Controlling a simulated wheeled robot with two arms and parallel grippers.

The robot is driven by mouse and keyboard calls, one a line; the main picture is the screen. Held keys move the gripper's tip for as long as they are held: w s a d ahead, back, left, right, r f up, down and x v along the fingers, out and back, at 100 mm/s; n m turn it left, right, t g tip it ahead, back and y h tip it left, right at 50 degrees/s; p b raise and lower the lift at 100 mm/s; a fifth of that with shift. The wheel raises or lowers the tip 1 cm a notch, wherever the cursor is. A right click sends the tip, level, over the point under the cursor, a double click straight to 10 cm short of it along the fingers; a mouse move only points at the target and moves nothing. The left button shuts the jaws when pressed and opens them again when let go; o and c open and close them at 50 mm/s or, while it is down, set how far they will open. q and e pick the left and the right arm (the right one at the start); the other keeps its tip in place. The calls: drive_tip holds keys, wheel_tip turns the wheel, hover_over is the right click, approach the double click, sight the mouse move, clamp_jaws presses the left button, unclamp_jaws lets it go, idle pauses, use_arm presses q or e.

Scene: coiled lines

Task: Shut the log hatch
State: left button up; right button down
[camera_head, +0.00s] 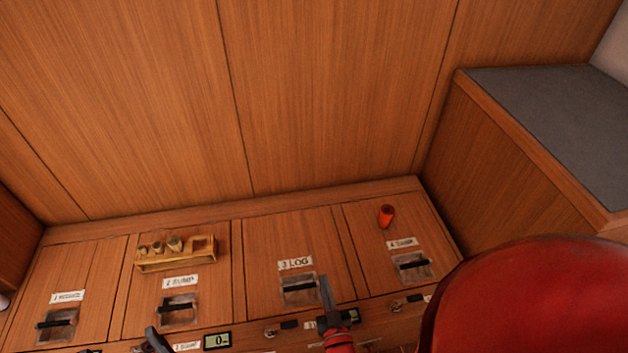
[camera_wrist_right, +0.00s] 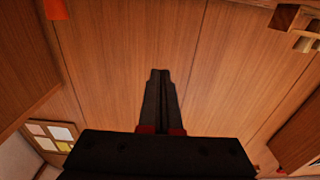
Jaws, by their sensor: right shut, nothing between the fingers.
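The log hatch (camera_head: 280,236) is the wooden lid labelled "3 LOG" in the bench top, with a recessed dark pull (camera_head: 300,288) near its front. The lid looks flush with its neighbours; I see no raised edge. My right gripper (camera_head: 324,281) is at the right front of this lid, beside the pull, and hides a little of the wood. In the right wrist view its fingers (camera_wrist_right: 159,74) are together and empty, over wood panels. I cannot tell whether they touch the lid. A dark tip at the bottom edge of the head view looks like my left gripper (camera_head: 157,341), mostly cut off.
An orange cup (camera_head: 386,216) stands on the lid at right. A wooden rack (camera_head: 176,255) with several small pieces sits on the lid left of the log hatch. A small display (camera_head: 217,342) is on the front. A grey-topped box (camera_head: 550,100) rises at right.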

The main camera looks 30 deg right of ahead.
drive_tip(key=w+d+r+g+y+p, duration=0.1)
drive_tip(key=w+d+r+g+p, duration=0.1)
drive_tip(key=w+r+p, duration=0.5)
drive_tip(key=w+d+r+g+y+p, duration=0.1)
drive_tip(key=w+d+r+g+p, duration=0.1)
drive_tip(key=w+r+g+p, duration=0.3)
drive_tip(key=w+r+p, duration=0.3)
drive_tip(key=r+p, duration=0.4)
drive_tip(key=p, duration=0.3)
drive_tip(key=shift+d+r+g, duration=0.2)
drive_tip(key=shift+r+g, duration=0.1)
drive_tip(key=shift+r, duration=0.1)
drive_tip(key=shift+w, duration=0.1)
